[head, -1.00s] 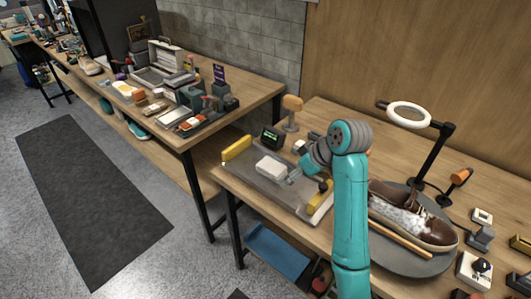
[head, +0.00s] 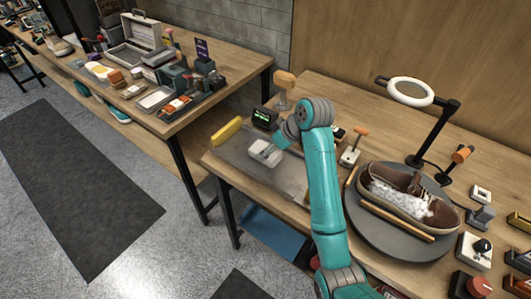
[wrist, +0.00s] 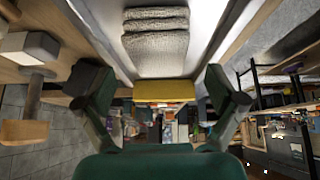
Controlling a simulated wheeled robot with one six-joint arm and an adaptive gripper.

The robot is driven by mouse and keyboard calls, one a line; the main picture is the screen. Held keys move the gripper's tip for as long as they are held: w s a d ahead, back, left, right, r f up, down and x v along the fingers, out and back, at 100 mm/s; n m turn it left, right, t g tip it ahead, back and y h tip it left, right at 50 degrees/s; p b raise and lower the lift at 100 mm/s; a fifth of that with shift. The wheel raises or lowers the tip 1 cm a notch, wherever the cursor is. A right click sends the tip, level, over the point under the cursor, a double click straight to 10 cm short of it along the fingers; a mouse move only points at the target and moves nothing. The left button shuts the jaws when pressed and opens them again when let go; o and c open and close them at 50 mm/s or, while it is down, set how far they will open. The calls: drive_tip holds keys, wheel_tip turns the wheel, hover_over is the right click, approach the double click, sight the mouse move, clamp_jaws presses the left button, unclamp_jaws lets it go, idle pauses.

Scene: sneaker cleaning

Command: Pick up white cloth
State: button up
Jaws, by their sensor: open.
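The white cloth (head: 263,153) lies folded on the grey tray (head: 286,181) on the near workbench. In the wrist view the cloth (wrist: 155,45) shows as a thick, ribbed fold at the top middle, ahead of my fingers. My gripper (wrist: 154,84) is open, its two dark fingers wide apart with nothing between them. In the head view my gripper (head: 277,146) is small and partly hidden by my wrist, close to the cloth at its upper right. I cannot tell whether it touches the cloth.
A yellow bar (head: 226,131) lies along the tray's left edge. A small dark display (head: 263,118) and a wooden-headed tool (head: 284,88) stand behind. A brown shoe (head: 405,195) sits on a round dark turntable (head: 380,245) to the right, beside a ring lamp (head: 410,92).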

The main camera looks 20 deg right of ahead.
drive_tip(key=shift+x, duration=1.9)
drive_tip(key=c, duration=1.2)
wheel_tip(320, 180, up, 10)
drive_tip(key=shift+r, duration=0.1)
